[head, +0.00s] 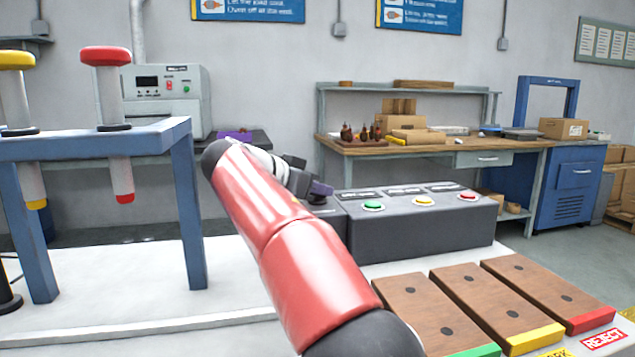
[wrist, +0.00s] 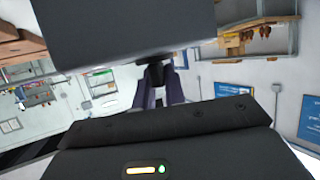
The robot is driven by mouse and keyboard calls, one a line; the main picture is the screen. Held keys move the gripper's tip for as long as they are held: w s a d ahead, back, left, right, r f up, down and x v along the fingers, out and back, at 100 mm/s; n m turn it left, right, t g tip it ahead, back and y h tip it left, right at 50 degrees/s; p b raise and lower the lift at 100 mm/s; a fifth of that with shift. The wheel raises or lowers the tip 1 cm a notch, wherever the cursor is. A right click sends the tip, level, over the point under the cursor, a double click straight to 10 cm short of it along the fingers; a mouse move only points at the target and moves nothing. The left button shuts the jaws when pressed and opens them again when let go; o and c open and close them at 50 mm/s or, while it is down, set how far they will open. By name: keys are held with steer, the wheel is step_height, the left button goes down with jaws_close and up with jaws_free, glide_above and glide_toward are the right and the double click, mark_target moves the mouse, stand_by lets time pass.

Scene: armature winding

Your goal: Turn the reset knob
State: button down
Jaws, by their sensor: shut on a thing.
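The reset knob (wrist: 155,73) is a small black piece on the side of the dark grey control box (wrist: 130,32) in the wrist view. The same control box (head: 420,232) stands on the white table in the head view, with green, yellow and red buttons on top. My gripper (wrist: 163,86) is shut on the knob, its dark purple fingers on either side of it. In the head view my gripper (head: 320,192) is at the box's left end, where my red arm partly hides it. The knob's turn angle cannot be told.
Three brown wooden blocks with green, yellow and red ends (head: 485,303) lie in front of the box. A blue stand (head: 100,140) with yellow and red plungers is at left. A workbench (head: 430,148) with boxes and a blue cabinet (head: 570,185) stand behind.

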steer(key=shift+f, duration=0.1)
stand_by(0.3)
steer(key=c, duration=1.5)
jaws_free()
steer(key=shift+o, duration=0.2)
